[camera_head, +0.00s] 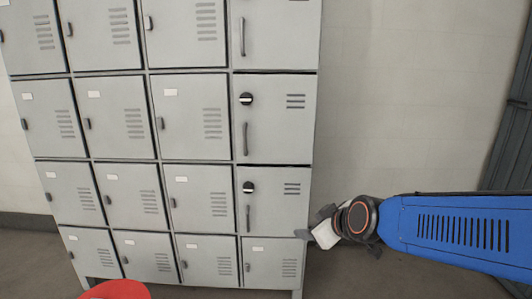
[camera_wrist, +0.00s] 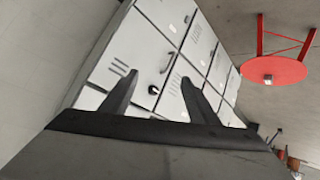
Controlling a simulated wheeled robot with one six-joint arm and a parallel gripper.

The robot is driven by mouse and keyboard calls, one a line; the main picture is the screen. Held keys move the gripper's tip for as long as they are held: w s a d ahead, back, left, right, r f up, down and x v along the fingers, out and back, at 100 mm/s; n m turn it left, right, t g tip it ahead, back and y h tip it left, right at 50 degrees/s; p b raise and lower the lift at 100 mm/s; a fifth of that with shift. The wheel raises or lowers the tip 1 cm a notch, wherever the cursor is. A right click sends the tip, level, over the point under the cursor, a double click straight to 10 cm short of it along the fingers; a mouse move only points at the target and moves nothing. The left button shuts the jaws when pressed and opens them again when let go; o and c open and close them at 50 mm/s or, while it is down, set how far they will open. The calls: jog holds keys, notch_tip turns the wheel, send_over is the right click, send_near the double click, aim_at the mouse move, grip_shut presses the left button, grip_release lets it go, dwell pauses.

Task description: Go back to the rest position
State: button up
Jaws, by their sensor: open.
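My gripper (camera_wrist: 160,97) shows in the wrist view with its two dark fingers spread apart and nothing between them. In the head view my gripper (camera_head: 316,222) is at the end of my blue arm, near the lower right edge of the grey locker block (camera_head: 275,120). The lockers (camera_wrist: 150,45) lie beyond the fingers in the wrist view, tilted in the picture. I cannot tell whether the gripper touches them.
A red round stool (camera_wrist: 275,70) stands on the floor in the wrist view; a red round top (camera_head: 118,290) shows at the head view's lower edge. A plain wall (camera_head: 410,90) is right of the lockers, with a dark grey panel (camera_head: 515,140) at the far right.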

jog(key=s+d+f+m+g+h, duration=0.2)
jog(key=s+d+m, duration=0.2)
jog(key=s+d, duration=0.4)
jog(key=s+d+f+m+g+h, duration=0.2)
jog(key=s+d, duration=0.6)
jog(key=s, duration=0.7)
jog(key=shift+d+m+g, duration=0.15)
jog(key=shift+m+g, duration=0.35)
jog(key=shift+m, duration=0.7)
